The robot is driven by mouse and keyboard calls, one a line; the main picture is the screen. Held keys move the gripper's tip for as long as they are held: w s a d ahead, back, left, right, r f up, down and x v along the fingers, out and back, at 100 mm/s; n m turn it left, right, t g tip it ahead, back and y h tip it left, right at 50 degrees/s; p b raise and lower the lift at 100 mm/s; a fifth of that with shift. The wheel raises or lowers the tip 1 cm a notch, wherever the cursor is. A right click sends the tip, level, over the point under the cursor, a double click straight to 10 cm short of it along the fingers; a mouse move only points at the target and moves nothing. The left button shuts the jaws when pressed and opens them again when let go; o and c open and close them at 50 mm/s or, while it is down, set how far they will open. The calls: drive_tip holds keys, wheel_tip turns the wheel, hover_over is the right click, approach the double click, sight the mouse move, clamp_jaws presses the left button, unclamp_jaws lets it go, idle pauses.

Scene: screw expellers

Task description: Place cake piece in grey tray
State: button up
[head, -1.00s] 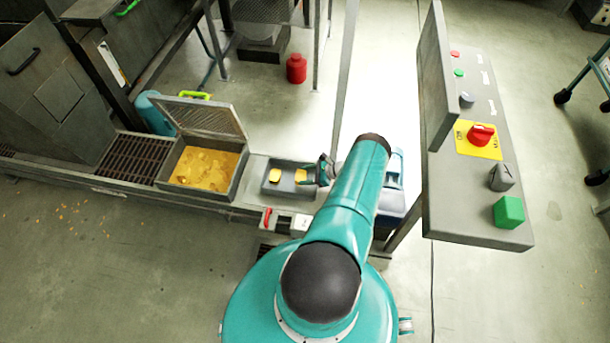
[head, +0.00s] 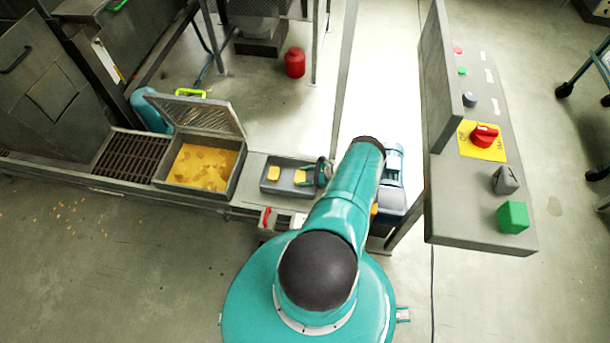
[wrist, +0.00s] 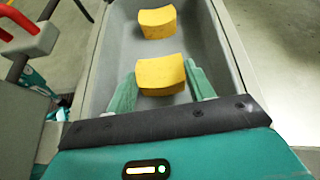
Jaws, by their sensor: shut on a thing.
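The grey tray (head: 284,189) sits right of the box of yellow material in the head view; its walls also show in the wrist view (wrist: 233,50). One yellow cake piece (head: 274,173) lies in the tray, at its far end in the wrist view (wrist: 157,22). My gripper (wrist: 161,88) is shut on a second yellow cake piece (wrist: 160,72), with one green finger at each side. This piece is within the tray's walls, nearer me, apart from the other piece. I cannot tell whether it touches the tray floor.
A box of yellow material (head: 204,167) with its mesh lid raised stands left of the tray. A control panel (head: 480,180) with a red knob and green button stands right of my arm. A red-handled part (head: 266,217) is in front of the tray.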

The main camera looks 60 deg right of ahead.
drive_tip(key=shift+f, duration=0.25)
drive_tip(key=o, duration=1.1)
drive_tip(key=shift+s, duration=0.1)
drive_tip(key=shift+r, duration=0.1)
drive_tip(key=shift+r, duration=0.15)
drive_tip(key=v, duration=0.7)
drive_tip(key=shift+s, duration=0.15)
drive_tip(key=shift+r, duration=0.1)
